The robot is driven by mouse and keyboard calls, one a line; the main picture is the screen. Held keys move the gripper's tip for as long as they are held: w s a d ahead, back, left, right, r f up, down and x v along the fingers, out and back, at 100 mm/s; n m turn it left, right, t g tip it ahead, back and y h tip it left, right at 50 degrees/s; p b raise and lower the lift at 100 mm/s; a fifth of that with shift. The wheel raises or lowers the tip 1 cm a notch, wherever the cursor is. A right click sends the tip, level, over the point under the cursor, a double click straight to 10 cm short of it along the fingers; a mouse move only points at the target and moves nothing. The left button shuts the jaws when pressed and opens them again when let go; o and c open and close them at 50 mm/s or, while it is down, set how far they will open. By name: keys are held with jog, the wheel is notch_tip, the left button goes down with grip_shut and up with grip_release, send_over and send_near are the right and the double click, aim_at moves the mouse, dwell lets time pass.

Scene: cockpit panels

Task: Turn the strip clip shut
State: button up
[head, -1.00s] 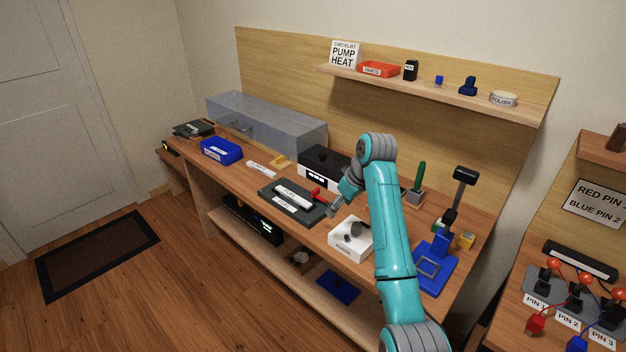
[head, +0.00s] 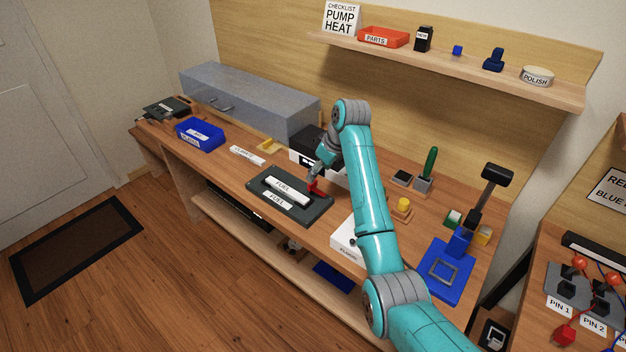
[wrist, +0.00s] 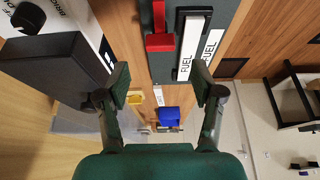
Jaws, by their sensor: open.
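The red clip (head: 318,187) stands on the dark board (head: 262,181), at the right end of the white strip marked FUEL (head: 288,191). In the wrist view the red clip (wrist: 160,41) lies left of the black-edged FUEL strip (wrist: 192,45); I see no part of it across the strip's label. My gripper (head: 312,180) is close by the clip in the head view and partly covers it. In the wrist view my gripper (wrist: 161,84) is open, with its fingers apart and nothing between them. Whether a finger touches the clip I cannot tell.
A black-and-white box (head: 307,147) stands close behind my gripper. A white box (head: 346,238) stands in front of my arm. A blue bin (head: 200,134), a white labelled piece (head: 247,155) and a yellow piece (head: 273,145) lie to the left. Bare bench lies left of the board.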

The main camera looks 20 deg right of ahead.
aim_at(314, 183)
jog(key=shift+x, duration=3.05)
jog(key=c, duration=1.1)
jog(key=shift+c, duration=0.2)
